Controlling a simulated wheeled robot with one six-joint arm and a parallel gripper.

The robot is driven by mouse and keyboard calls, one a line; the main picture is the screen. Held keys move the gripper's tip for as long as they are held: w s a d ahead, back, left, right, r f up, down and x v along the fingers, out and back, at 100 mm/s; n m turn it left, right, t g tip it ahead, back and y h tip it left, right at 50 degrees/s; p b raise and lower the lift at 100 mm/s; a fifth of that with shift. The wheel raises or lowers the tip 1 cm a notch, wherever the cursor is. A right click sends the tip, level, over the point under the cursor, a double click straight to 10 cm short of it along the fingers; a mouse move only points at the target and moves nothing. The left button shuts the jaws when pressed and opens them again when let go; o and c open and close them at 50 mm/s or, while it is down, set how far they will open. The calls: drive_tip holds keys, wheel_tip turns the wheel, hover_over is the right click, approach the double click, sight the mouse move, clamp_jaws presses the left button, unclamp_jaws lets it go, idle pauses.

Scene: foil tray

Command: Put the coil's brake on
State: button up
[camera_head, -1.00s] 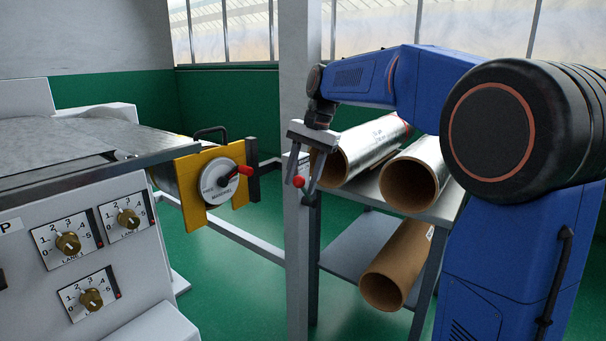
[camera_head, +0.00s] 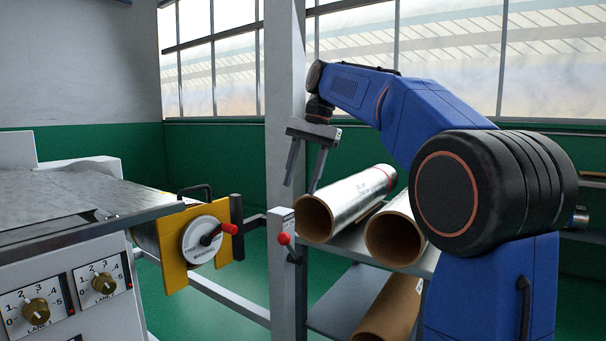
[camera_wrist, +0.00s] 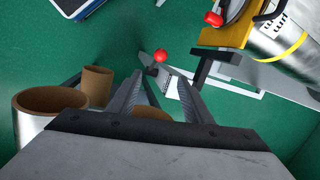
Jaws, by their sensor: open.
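A round white dial (camera_head: 200,250) with a red-handled lever (camera_head: 228,228) is on a yellow plate (camera_head: 171,262) at the end of the foil coil. The lever points right and slightly up. The dial's lettering is too small to read fully. A separate red ball knob (camera_head: 284,239) is on the grey post; I cannot tell which control is the brake. My gripper (camera_head: 303,190) is open and empty, above and slightly right of the ball knob. In the wrist view, the knob (camera_wrist: 160,55) shows just beyond the fingertips, and the foil coil (camera_wrist: 280,38) is at upper right.
The tall grey post (camera_head: 281,120) stands close behind my gripper. Foil rolls (camera_head: 345,203) and brown cardboard cores lie on a rack (camera_head: 345,245) at right. A machine panel with brass knobs (camera_head: 36,311) fills the lower left. A black handle (camera_head: 195,190) rises above the coil.

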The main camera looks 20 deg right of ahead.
drive_tip(key=shift+d+r, duration=0.2)
drive_tip(key=shift+r, duration=0.5)
